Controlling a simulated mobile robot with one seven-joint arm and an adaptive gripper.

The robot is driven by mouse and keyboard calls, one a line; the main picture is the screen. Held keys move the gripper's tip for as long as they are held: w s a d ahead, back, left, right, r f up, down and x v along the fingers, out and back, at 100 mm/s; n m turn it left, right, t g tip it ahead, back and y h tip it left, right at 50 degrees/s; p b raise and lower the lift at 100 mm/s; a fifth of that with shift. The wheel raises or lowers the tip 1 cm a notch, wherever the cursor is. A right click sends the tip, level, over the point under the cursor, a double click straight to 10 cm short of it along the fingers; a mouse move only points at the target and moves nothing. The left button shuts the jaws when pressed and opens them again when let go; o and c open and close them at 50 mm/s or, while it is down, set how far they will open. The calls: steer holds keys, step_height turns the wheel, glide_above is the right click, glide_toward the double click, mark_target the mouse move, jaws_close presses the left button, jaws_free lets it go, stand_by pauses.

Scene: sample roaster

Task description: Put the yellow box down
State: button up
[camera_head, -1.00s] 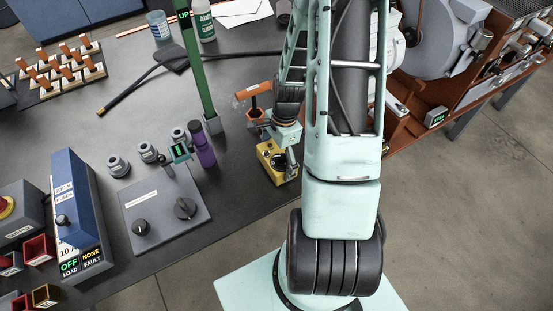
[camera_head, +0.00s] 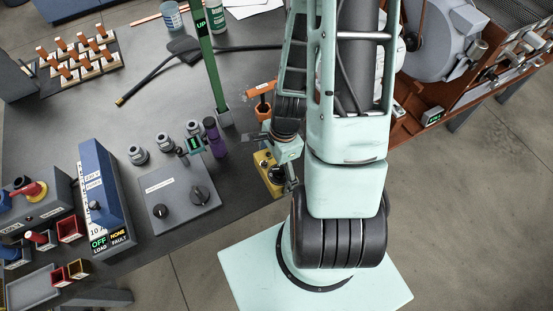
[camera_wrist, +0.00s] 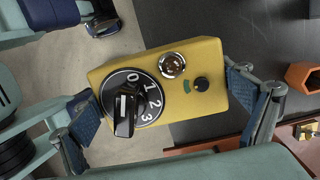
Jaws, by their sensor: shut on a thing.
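In the head view the yellow box (camera_head: 268,182) shows at the table's right edge, partly hidden by my gripper (camera_head: 277,170) and arm. In the wrist view part of the box is over the dark table top and part is over the floor. I cannot tell whether it touches the table.
The dark table (camera_head: 165,95) has an orange-handled tool (camera_head: 262,98), a green post (camera_head: 211,65), a purple cylinder (camera_head: 214,138) and a grey control panel (camera_head: 178,199) near the box. A brown bench with the roaster (camera_head: 440,45) stands at the right.

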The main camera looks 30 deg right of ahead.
steer(key=shift+s+a+r+p, duration=0.35)
steer(key=shift+s+r+p, duration=0.2)
steer(key=shift+p, duration=1.9)
steer(key=shift+s+a+p, duration=0.2)
steer(key=shift+s+p, duration=0.1)
steer(key=shift+p, duration=0.85)
